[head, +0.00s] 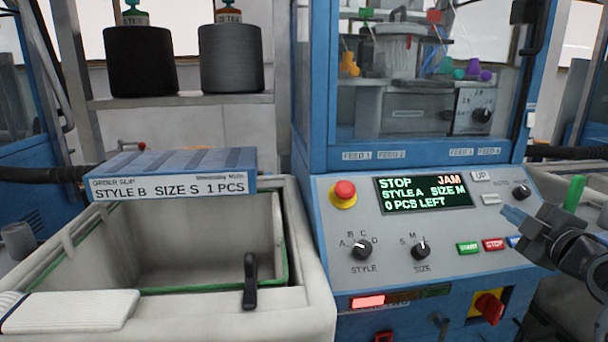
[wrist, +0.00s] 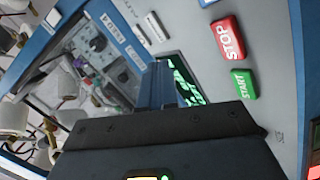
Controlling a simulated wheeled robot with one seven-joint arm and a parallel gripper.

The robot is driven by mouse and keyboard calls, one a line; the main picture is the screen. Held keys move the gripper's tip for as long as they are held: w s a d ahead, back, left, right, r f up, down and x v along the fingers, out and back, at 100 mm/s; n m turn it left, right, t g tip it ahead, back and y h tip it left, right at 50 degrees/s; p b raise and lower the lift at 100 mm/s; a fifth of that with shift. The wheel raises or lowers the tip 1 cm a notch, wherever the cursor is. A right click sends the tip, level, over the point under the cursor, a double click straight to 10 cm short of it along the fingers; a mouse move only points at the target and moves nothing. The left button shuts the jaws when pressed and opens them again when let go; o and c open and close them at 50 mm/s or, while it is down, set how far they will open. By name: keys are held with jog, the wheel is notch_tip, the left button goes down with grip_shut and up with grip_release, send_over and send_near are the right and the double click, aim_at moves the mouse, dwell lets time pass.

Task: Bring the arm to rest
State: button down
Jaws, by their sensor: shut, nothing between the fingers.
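My gripper (head: 514,216) is at the right of the head view, in front of the control panel (head: 330,208) and above its row of buttons. Its fingers are shut with nothing between them. In the wrist view the closed fingers (wrist: 165,86) point toward the panel and partly cover the display (wrist: 186,80). In the head view the display (head: 424,195) reads STOP, JAM, STYLE A, SIZE M, 0 PCS LEFT. The green START button (head: 468,248) and red STOP button (head: 494,244) are below the gripper, apart from it.
A red emergency button (head: 345,190), a style knob (head: 362,248) and a size knob (head: 421,250) are on the panel. A red lamp (head: 368,302) glows below. An open bin (head: 311,270) stands left, with an order slip box (head: 172,172) at its back edge.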

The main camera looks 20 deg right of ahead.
jog(key=s+a+f+m, duration=0.1)
jog(key=a+f, duration=0.2)
jog(key=a, duration=0.1)
jog(key=s+a+f+m, duration=0.1)
jog(key=a+f, duration=0.2)
jog(key=f, duration=0.1)
jog(key=s+a+f+m, duration=0.1)
jog(key=s+a+f, duration=0.1)
jog(key=a+f, duration=0.1)
jog(key=shift+a+f+m+g+y, duration=0.15)
jog(key=shift+a+m+g+y, duration=0.2)
jog(key=shift+a, duration=0.5)
jog(key=s+a+f+m+y+p, duration=0.1)
jog(key=s+a+f+m, duration=0.15)
jog(key=s+a, duration=0.7)
jog(key=s+a+f+m+y+p, duration=0.15)
jog(key=s+a+f, duration=0.25)
jog(key=s+a, duration=0.55)
jog(key=s+a+r+m+y, duration=0.1)
jog(key=s+a+r, duration=0.1)
jog(key=s, duration=0.4)
jog(key=s+a+r+y, duration=0.1)
jog(key=s+r, duration=0.2)
jog(key=s, duration=0.3)
jog(key=shift+a+m+g+y, duration=0.35)
jog(key=shift+g+y, duration=0.05)
jog(key=shift+g, duration=0.05)
